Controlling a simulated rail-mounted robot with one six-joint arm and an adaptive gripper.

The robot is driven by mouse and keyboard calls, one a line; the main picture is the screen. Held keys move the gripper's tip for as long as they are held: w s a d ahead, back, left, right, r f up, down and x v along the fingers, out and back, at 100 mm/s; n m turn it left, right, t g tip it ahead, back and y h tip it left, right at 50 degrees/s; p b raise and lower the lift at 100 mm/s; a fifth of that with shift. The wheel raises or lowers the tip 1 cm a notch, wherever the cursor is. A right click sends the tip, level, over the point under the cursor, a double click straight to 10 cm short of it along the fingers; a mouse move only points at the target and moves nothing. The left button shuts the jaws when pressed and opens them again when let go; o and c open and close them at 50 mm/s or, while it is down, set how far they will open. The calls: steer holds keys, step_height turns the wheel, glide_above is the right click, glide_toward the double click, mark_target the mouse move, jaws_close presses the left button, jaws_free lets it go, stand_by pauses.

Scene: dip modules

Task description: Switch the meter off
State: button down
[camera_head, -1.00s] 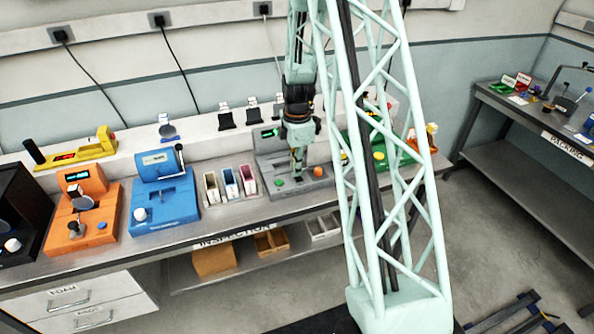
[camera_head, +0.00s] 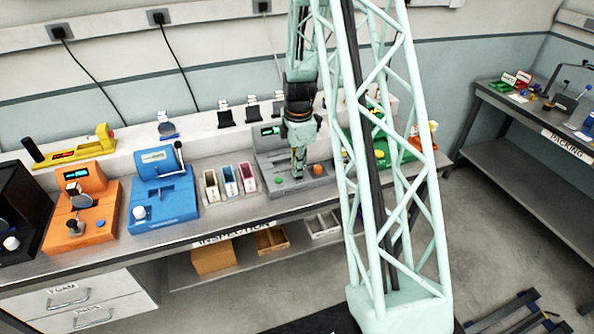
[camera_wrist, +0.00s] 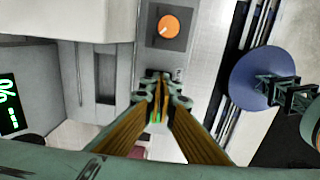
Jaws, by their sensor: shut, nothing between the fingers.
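The meter is a grey unit (camera_head: 262,150) on the bench with a lit green display (camera_head: 270,130). A green button (camera_head: 280,182) and an orange knob (camera_head: 317,169) sit on its low front deck. My gripper (camera_head: 298,176) is shut and points down over the deck, between button and knob. In the wrist view my closed fingertips (camera_wrist: 160,80) lie below the orange knob (camera_wrist: 168,27), apart from it in the picture. The lit display (camera_wrist: 8,105) shows at the left edge. A bit of green shows between the fingers; I cannot tell what it is. Contact with the deck is unclear.
Small bins (camera_head: 229,181) and a blue machine (camera_head: 165,195) stand left of the meter. An orange machine (camera_head: 85,215) is farther left. A green unit (camera_head: 381,153) stands to the right, partly behind my column. A blue disc (camera_wrist: 255,78) shows in the wrist view.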

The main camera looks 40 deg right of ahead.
step_height(320, 180, up, 14)
steer(key=w+p, duration=0.1)
steer(key=shift+w+d, duration=0.25)
stand_by(0.5)
steer(key=shift+f, duration=0.1)
stand_by(0.6)
